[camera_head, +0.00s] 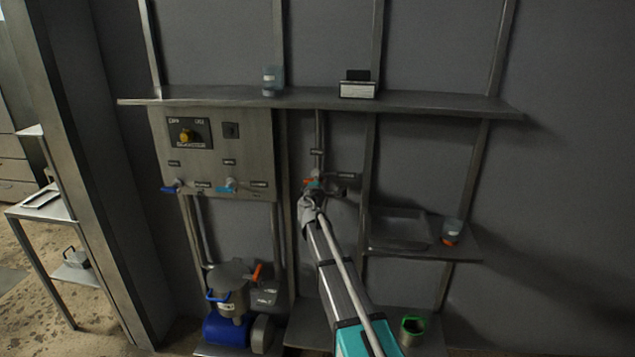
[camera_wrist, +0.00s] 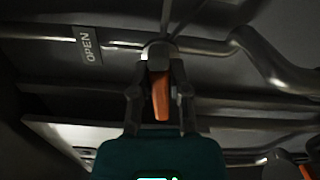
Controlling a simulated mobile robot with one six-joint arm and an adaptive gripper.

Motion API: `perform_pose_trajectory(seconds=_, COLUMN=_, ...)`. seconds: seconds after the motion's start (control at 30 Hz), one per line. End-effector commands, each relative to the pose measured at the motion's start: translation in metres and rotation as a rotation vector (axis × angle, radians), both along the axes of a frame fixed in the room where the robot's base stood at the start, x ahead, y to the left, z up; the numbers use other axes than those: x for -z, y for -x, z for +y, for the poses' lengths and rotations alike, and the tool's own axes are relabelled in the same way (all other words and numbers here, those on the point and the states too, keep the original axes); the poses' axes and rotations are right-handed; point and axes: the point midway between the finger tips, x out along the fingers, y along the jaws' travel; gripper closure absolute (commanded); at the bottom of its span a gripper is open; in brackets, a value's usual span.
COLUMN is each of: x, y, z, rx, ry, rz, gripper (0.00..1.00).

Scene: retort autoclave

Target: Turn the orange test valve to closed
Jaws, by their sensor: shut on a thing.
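The orange test valve (camera_head: 309,182) sits on a vertical pipe below the long shelf, mostly hidden behind my gripper in the head view. In the wrist view its orange handle (camera_wrist: 160,97) lies between my two fingers, running down from a dark round hub (camera_wrist: 158,52). There it appears to point across the pipe (camera_wrist: 205,46). My gripper (camera_wrist: 160,115) is shut on the handle, and it also shows at the valve in the head view (camera_head: 311,199). A label reading OPEN (camera_wrist: 87,44) is beside the pipe, left of the hub.
Left of the valve is a panel (camera_head: 215,160) with a yellow knob, a blue-handled valve (camera_head: 172,189) and a teal-handled valve (camera_head: 226,187). A long shelf (camera_head: 220,98) is above. A lower shelf with a tray (camera_head: 400,228) and jar (camera_head: 452,230) is close on the right.

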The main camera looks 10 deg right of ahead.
Motion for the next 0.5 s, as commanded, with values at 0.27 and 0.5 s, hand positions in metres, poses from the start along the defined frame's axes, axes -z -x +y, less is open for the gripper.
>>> perform_pose_trajectory(seconds=0.27, x=0.0022, y=0.0004, z=-0.0006, rx=0.001, ry=-0.141, rz=-0.046, gripper=1.00)
perform_pose_trajectory(seconds=0.5, x=0.0025, y=0.0005, z=-0.0006, rx=0.001, ry=-0.181, rz=-0.058, gripper=1.00)
